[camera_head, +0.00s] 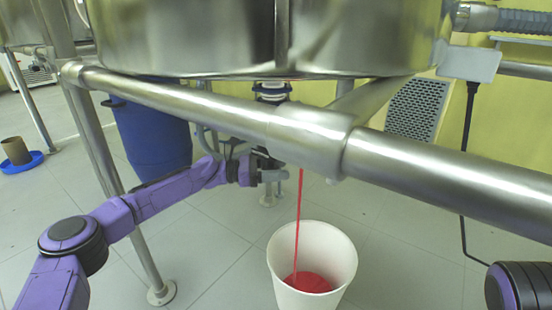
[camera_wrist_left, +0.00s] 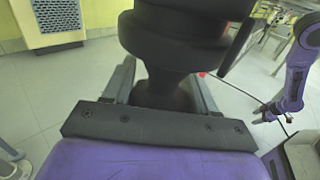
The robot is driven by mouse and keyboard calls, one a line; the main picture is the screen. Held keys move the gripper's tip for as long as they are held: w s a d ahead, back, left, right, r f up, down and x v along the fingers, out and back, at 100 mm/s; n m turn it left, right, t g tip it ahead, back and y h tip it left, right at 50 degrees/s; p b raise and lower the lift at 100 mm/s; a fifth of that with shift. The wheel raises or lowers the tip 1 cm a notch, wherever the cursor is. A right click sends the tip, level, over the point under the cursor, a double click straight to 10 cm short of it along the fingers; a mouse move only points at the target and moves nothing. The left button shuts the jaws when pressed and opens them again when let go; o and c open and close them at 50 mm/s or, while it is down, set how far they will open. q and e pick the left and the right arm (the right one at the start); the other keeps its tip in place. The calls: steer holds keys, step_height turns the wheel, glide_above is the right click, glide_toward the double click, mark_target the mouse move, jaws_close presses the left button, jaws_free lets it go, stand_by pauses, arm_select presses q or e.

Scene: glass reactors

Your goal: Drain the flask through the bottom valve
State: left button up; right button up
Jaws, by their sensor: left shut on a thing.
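The steel-clad flask vessel (camera_head: 250,35) hangs at the top of the head view, with its bottom outlet (camera_head: 271,90) beneath it. A frame tube hides much of the valve. My left gripper (camera_head: 272,172) is below this tube. In the left wrist view, my left gripper (camera_wrist_left: 160,95) is shut on a black valve handle (camera_wrist_left: 172,40). A thin red stream (camera_head: 300,205) falls from behind the tube into a white bucket (camera_head: 281,250). Red liquid (camera_head: 310,283) covers its bottom. My right gripper (camera_wrist_left: 274,112) is small in the left wrist view, away from the valve.
Thick steel frame tubes (camera_head: 420,170) cross in front of the valve. A blue barrel (camera_head: 150,140) stands behind my left arm. A blue dish (camera_head: 22,163) with a brown cylinder lies far left. A black cable (camera_head: 464,200) hangs at right. The tiled floor around the bucket is clear.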

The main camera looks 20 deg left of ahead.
arm_select(q)
steer(key=shift+r+m+g, duration=0.15)
steer(key=shift+m+g, duration=0.25)
steer(key=shift+g, duration=0.2)
arm_select(e)
steer(key=shift+s+a+r+g, duration=0.3)
steer(key=shift+s+r, duration=0.1)
arm_select(q)
steer(key=shift+d+m+g+h, duration=0.1)
steer(key=shift+m+g+h, duration=0.3)
steer(key=shift+g, duration=0.2)
arm_select(e)
steer(key=shift+s+a, duration=0.1)
arm_select(q)
steer(key=shift+s+m+g, duration=0.15)
steer(key=shift+m+g, duration=0.35)
steer(key=shift+g, duration=0.2)
arm_select(e)
steer(key=shift+f, duration=0.25)
arm_select(q)
steer(key=shift+s+m+g+b, duration=0.1)
steer(key=shift+m+g+b, duration=0.4)
steer(key=shift+g, duration=0.5)
arm_select(e)
steer(key=shift+w+d+f+t, duration=0.25)
steer(key=shift+w+d+t, duration=0.15)
steer(key=shift+w, duration=0.2)
